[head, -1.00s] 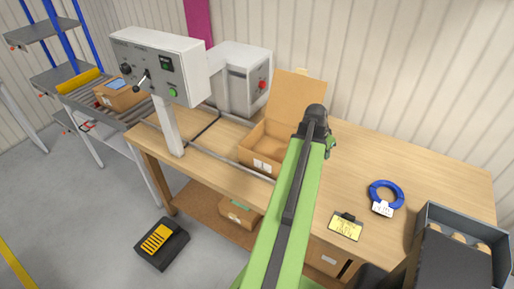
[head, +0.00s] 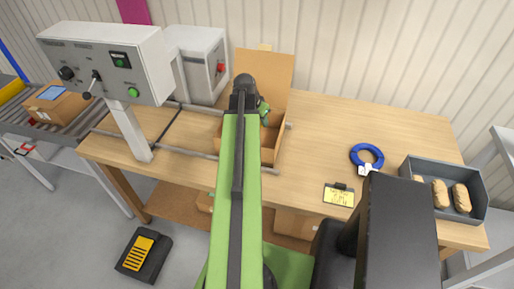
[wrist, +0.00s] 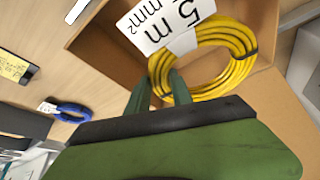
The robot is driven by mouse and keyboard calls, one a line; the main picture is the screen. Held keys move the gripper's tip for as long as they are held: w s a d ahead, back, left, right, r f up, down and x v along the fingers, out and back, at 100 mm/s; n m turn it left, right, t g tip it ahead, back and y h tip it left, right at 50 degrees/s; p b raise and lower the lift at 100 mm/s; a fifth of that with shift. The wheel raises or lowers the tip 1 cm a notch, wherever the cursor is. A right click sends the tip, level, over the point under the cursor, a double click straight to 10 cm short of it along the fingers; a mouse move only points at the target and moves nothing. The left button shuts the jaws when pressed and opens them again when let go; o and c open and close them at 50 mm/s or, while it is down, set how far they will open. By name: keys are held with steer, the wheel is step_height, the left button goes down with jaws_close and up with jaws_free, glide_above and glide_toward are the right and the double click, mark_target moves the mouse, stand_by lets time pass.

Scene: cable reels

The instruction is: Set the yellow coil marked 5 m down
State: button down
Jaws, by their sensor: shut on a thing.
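The yellow coil (wrist: 240,42) shows in the wrist view with a white tag (wrist: 165,22) reading "5 m". My gripper (wrist: 160,86) is shut on the coil's near edge. The coil is over the open cardboard box (wrist: 95,32); I cannot tell whether it touches the bottom. In the head view the box (head: 282,145) stands on the wooden table, partly hidden by my arm. My gripper (head: 263,112) shows there only as a small green part in front of the raised flap. The coil is hidden in the head view.
A blue coil with a white tag (head: 367,155) and a yellow label card (head: 339,196) lie right of the box. A grey bin (head: 480,195) with brown items stands at the table's right end. A grey machine (head: 105,62) stands left. The table between box and blue coil is clear.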

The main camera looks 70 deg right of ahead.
mark_target(263, 145)
step_height(263, 145, down, 13)
steer(key=b, duration=1)
steer(key=shift+s+r+b, duration=0.1)
steer(key=shift+s+b, duration=0.05)
steer(key=shift+b, duration=0.2)
steer(key=shift+r, duration=0.2)
steer(key=shift+f, duration=0.1)
steer(key=c, duration=1.6)
jaws_free()
steer(key=shift+f, duration=0.1)
steer(key=o, duration=0.5)
steer(key=shift+c, duration=0.2)
steer(key=p+v, duration=1.1)
steer(key=v, duration=0.1)
steer(key=shift+s+d, duration=0.1)
steer(key=shift+d, duration=0.05)
steer(key=shift+r+p, duration=0.3)
steer(key=shift+r, duration=0.05)
steer(key=shift+f, duration=0.1)
